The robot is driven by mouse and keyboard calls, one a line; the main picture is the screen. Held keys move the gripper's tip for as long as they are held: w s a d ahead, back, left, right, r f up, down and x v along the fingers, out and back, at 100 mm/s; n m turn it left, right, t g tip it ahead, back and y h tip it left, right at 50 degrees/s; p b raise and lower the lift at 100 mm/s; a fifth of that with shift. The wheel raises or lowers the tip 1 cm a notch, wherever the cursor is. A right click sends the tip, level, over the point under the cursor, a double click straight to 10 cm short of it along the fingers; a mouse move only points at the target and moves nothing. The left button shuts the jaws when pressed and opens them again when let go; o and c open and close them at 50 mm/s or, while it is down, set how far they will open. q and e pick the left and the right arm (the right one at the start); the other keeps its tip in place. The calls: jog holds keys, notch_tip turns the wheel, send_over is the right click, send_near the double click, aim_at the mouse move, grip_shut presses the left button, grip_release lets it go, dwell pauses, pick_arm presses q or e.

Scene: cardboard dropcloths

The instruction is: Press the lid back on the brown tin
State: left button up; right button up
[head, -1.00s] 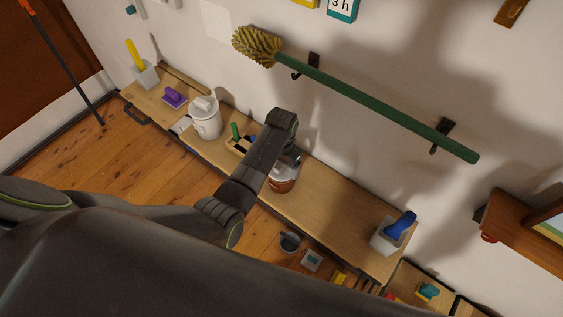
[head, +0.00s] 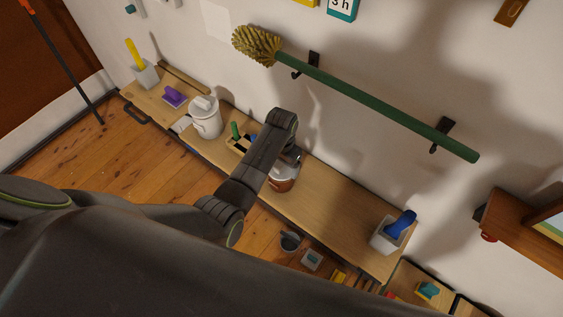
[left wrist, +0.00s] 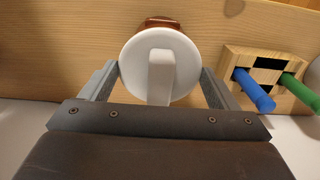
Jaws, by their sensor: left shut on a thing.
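The brown tin (head: 280,185) stands on the wooden bench, partly hidden behind my left arm. In the left wrist view only a strip of the brown tin (left wrist: 165,21) shows past the lid. The lid (left wrist: 184,66) is a white disc with a pale bar handle across it. My left gripper (left wrist: 160,80) has a finger on each side of the lid and is shut on it. In the head view my left gripper (head: 290,158) is just over the tin. I cannot tell whether the lid touches the rim. My right gripper is not in view.
A wooden holder (left wrist: 262,65) with blue and green handles stands close beside the tin. A white pot (head: 206,120) is farther left. A grey box (head: 385,238) with a blue item stands at the right end. The bench (head: 335,205) between is clear.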

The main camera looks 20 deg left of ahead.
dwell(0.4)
pick_arm(q)
jog(key=o, duration=0.9)
jog(key=shift+c, duration=0.2)
jog(key=shift+r, duration=3.45)
jog(key=shift+c, duration=0.3)
grip_shut()
jog(key=shift+f, duration=0.1)
